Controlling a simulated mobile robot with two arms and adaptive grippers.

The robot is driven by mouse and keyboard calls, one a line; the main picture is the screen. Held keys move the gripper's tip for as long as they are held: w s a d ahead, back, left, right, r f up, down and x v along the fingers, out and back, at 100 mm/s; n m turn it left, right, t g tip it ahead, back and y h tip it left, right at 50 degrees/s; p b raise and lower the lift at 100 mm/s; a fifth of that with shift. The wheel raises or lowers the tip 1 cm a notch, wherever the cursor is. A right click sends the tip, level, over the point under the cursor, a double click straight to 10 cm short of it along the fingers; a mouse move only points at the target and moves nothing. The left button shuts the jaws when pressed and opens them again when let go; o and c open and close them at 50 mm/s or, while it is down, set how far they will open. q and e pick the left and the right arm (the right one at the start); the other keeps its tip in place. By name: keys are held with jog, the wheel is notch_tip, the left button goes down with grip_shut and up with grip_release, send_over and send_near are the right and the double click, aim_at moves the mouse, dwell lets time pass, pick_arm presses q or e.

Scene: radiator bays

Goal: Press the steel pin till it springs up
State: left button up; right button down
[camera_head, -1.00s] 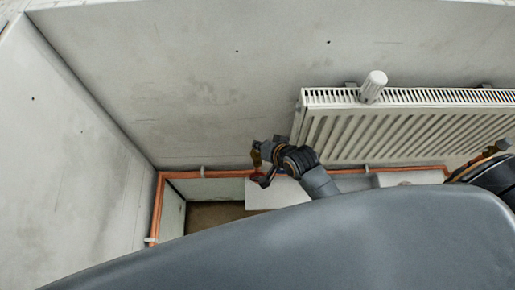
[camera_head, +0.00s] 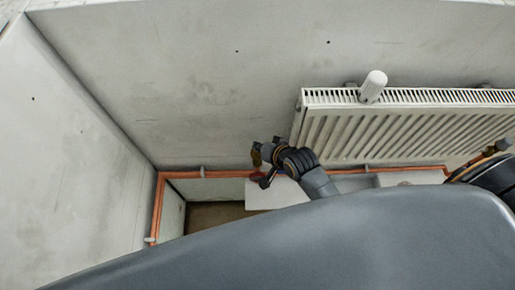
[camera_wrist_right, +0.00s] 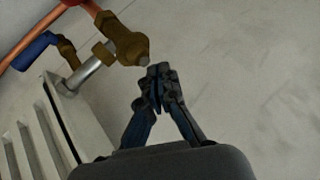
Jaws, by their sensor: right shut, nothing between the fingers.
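In the right wrist view a brass valve body (camera_wrist_right: 124,42) is at the top, with a small grey pin (camera_wrist_right: 143,60) at its near end. How far the pin stands out is too small to tell. My right gripper (camera_wrist_right: 160,72) is shut and empty, its tips just right of and slightly below the pin in the picture. Whether they touch it I cannot tell. In the head view my right gripper (camera_head: 267,178) is by the radiator's lower left corner, beside the brass valve (camera_head: 257,156); the pin is not discernible there. My left gripper is not in view.
The white radiator (camera_head: 410,130) hangs on the grey wall, with a white cylindrical head (camera_head: 373,86) on its top edge. Copper pipe (camera_head: 158,205) runs low along the walls. A blue lever (camera_wrist_right: 36,51) is near the valve. The wall at left is bare.

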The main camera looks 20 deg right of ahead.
jog(key=shift+f, duration=0.55)
dwell(0.8)
jog(key=shift+r, duration=0.1)
jog(key=shift+r+p, duration=0.8)
jog(key=shift+r, duration=2.45)
